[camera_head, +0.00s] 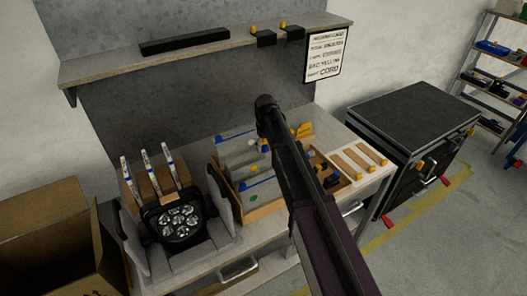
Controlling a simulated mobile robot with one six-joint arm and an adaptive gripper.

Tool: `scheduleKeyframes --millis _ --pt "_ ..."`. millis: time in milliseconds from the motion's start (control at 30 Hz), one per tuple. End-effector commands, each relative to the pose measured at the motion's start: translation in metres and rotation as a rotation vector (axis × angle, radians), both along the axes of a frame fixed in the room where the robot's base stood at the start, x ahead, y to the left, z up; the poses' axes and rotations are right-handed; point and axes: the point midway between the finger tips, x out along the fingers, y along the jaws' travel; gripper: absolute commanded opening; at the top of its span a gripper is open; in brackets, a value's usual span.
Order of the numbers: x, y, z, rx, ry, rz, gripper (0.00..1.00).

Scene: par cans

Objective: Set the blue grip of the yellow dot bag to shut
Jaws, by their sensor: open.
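Clear bags with blue grips and coloured dots lie in a shallow wooden-edged tray (262,211) on the bench. A blue grip (258,181) runs across the nearer part, above a green dot (253,197). Another blue grip lies farther back. I cannot tell whether the yellow dot bag's grip is open or shut. My dark arm crosses the picture from the bottom to above the tray; no gripper fingers can be made out.
A round multi-lens lamp (181,221) stands in a grey holder left of the tray. Right of it is a wooden tray with yellow and dark parts (327,172). A shelf (200,58) overhangs the back. An open cardboard box (45,235) stands left, a black-topped case (415,110) right.

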Motion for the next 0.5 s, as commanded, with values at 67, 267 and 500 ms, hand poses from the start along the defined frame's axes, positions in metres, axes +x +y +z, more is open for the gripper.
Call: scheduleKeyframes --millis 67,267,500 --pt "0.0001 -0.0001 -0.0054 0.0 0.0 0.0 0.69" --pt "0.0001 -0.0001 -0.0078 0.0 0.0 0.0 0.69" --pt "0.0 0.0 -0.0075 0.0 0.0 0.0 0.69"
